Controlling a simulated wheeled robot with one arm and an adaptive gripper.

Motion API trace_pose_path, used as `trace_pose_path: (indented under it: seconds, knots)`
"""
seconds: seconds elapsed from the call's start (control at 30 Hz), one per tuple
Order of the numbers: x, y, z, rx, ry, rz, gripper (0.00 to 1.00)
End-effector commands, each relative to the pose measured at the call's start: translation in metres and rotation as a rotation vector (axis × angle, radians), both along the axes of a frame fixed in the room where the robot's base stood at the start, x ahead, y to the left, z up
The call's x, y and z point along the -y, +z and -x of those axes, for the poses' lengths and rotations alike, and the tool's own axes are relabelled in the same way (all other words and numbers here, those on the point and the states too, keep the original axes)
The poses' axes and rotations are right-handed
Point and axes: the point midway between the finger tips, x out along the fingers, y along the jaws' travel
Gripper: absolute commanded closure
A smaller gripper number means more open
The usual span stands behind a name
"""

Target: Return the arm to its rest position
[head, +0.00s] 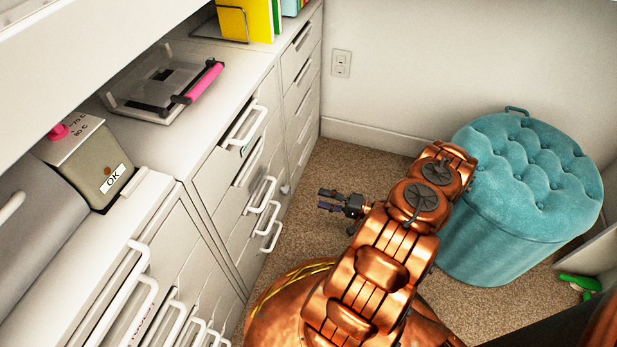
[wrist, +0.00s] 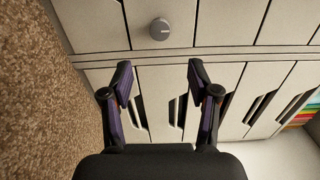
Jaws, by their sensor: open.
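My gripper (head: 330,201) is at the end of my copper-coloured arm, in the middle of the head view, pointing left toward the drawer cabinet. In the wrist view my gripper (wrist: 158,82) has its two dark fingers spread apart, with nothing between them. Beyond the fingers are pale drawer fronts (wrist: 85,22) and a round grey knob (wrist: 160,29). The arm is bent, its elbow close to the teal tufted pouf (head: 500,235); I cannot tell whether they touch.
Pale drawer cabinets (head: 215,205) with protruding white handles (head: 244,124) line the left. A tray-like device with a pink handle (head: 205,82) and a box marked OK (head: 88,165) stand on top. A green item (head: 580,283) lies at the right.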

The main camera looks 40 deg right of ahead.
Motion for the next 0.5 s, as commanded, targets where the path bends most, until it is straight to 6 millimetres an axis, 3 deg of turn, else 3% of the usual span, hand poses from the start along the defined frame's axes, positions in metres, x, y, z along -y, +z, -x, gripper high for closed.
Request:
trace_pose_path:
  seconds: [0.3,0.5]
  knots:
    - [0.002,0.003,-0.003,-0.005,-0.001,0.016,0.40]
    - [0.024,0.029,-0.033,-0.054,-0.019,0.178,0.40]
